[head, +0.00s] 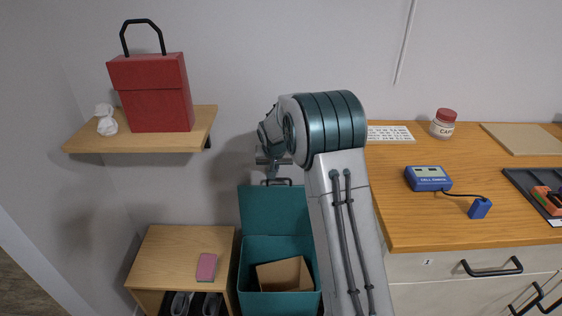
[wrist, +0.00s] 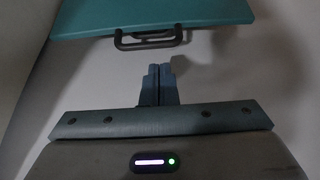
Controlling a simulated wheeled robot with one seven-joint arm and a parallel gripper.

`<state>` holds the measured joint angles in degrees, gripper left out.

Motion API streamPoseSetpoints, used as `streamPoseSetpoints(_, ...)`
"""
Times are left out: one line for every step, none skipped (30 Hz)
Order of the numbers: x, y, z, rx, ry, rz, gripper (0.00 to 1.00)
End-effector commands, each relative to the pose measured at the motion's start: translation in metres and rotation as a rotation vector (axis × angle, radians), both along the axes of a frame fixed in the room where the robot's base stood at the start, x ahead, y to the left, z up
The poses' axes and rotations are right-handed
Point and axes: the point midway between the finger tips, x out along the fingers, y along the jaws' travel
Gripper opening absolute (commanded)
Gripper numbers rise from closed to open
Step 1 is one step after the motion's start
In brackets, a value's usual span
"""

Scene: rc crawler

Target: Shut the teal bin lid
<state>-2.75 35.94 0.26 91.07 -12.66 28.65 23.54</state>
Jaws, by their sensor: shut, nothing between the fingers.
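The teal bin (head: 277,303) stands on the floor between the small wooden cabinet and the counter. Its teal lid (head: 264,210) is open and stands up at the back against the wall, with a dark handle (head: 283,181) on its upper edge. A brown cardboard box lies inside the bin. My gripper (head: 273,172) is above the lid's upper edge, partly hidden by my arm. In the wrist view my gripper (wrist: 160,70) is shut and empty, its fingertips a short way from the handle (wrist: 149,41) of the lid (wrist: 150,14). I cannot see contact between them.
A wall shelf (head: 180,133) with a red box (head: 155,95) is at the upper left. The low cabinet (head: 165,255) with a pink item (head: 206,267) stands left of the bin. The wooden counter (head: 430,215) at right holds a blue device (head: 428,178) and a jar (head: 443,124).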

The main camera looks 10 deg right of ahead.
Motion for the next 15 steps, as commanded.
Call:
streamPoseSetpoints(0.004, -0.003, -0.010, -0.001, 0.001, -0.003, 0.00)
streamPoseSetpoints(0.006, -0.004, -0.014, 0.000, 0.001, -0.004, 0.00)
streamPoseSetpoints(0.008, -0.005, -0.019, 0.000, 0.002, -0.006, 0.00)
streamPoseSetpoints(0.010, -0.006, -0.022, 0.000, 0.001, -0.006, 0.00)
streamPoseSetpoints(0.011, -0.007, -0.025, 0.000, 0.001, -0.007, 0.00)
streamPoseSetpoints(0.013, -0.008, -0.029, 0.000, 0.001, -0.008, 0.00)
streamPoseSetpoints(0.014, -0.008, -0.031, 0.000, 0.000, -0.008, 0.00)
streamPoseSetpoints(0.015, -0.008, -0.032, 0.001, -0.001, -0.009, 0.00)
streamPoseSetpoints(0.017, -0.009, -0.034, 0.001, -0.001, -0.009, 0.00)
streamPoseSetpoints(0.017, -0.009, -0.035, 0.001, -0.001, -0.009, 0.00)
streamPoseSetpoints(0.017, -0.009, -0.036, 0.001, -0.001, -0.009, 0.00)
streamPoseSetpoints(0.018, -0.009, -0.036, 0.001, -0.001, -0.009, 0.00)
streamPoseSetpoints(0.018, -0.009, -0.037, 0.001, -0.001, -0.009, 0.00)
streamPoseSetpoints(0.018, -0.009, -0.037, 0.001, -0.001, -0.009, 0.00)
streamPoseSetpoints(0.018, -0.009, -0.037, 0.001, -0.001, -0.009, 0.00)
